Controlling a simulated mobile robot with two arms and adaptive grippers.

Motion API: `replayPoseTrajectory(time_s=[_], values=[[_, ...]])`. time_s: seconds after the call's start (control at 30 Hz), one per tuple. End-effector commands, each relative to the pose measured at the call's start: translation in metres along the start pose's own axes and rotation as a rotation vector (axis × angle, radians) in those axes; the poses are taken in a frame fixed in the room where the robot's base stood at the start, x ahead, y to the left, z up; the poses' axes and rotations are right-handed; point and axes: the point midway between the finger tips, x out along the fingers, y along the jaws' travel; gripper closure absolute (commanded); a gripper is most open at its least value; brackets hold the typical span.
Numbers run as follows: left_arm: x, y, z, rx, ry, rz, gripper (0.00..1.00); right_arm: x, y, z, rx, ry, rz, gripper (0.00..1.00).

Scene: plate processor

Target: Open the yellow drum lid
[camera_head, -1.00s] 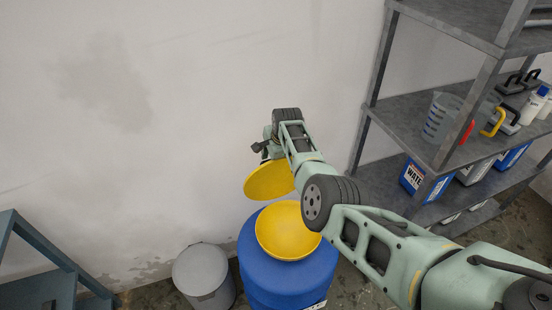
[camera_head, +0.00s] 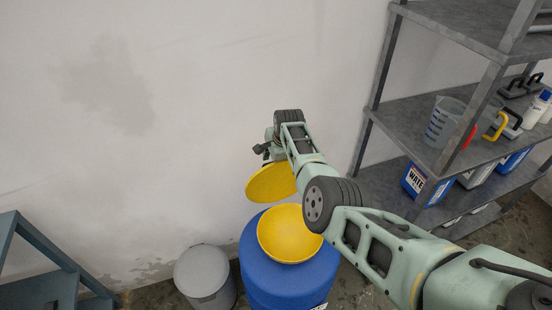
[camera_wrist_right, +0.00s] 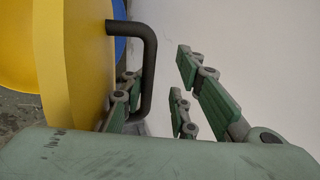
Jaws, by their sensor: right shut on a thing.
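The yellow lid (camera_head: 270,184) is raised and tilted up behind a round yellow funnel-like opening (camera_head: 290,236) on top of the blue drum (camera_head: 262,284). My right arm reaches over the drum from the right, and my right gripper (camera_head: 264,149) is at the lid's far side, mostly hidden by the wrist. In the right wrist view the yellow lid (camera_wrist_right: 80,60) fills the left side, with its black bar handle (camera_wrist_right: 150,65) between the fingers of my right gripper (camera_wrist_right: 160,95). The gripper is shut on the handle. My left gripper is not in view.
A grey lidded bin (camera_head: 202,272) stands left of the drum. A metal shelf (camera_head: 420,120) with jugs and bottles stands at the right. A blue-grey frame (camera_head: 45,265) is at the lower left. The bare wall (camera_head: 190,110) is close behind the lid.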

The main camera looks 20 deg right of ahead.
Motion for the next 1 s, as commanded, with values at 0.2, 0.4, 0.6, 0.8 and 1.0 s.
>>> replayPoseTrajectory(time_s=[0.2, 0.4, 0.6, 0.8, 1.0], values=[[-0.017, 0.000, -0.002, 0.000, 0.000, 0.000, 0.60, -0.026, -0.022, -0.002, 0.002, 0.004, -0.029, 0.83], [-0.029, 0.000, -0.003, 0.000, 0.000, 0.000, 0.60, -0.039, -0.028, -0.002, 0.001, 0.004, -0.030, 0.83], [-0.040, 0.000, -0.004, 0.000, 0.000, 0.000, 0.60, -0.052, -0.034, -0.002, 0.001, 0.004, -0.029, 0.83], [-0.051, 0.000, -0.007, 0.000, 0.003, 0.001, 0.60, -0.063, -0.038, -0.001, 0.000, 0.003, -0.024, 0.83], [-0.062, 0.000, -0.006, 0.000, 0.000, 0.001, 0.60, -0.073, -0.041, -0.001, 0.001, 0.003, -0.017, 0.83]])
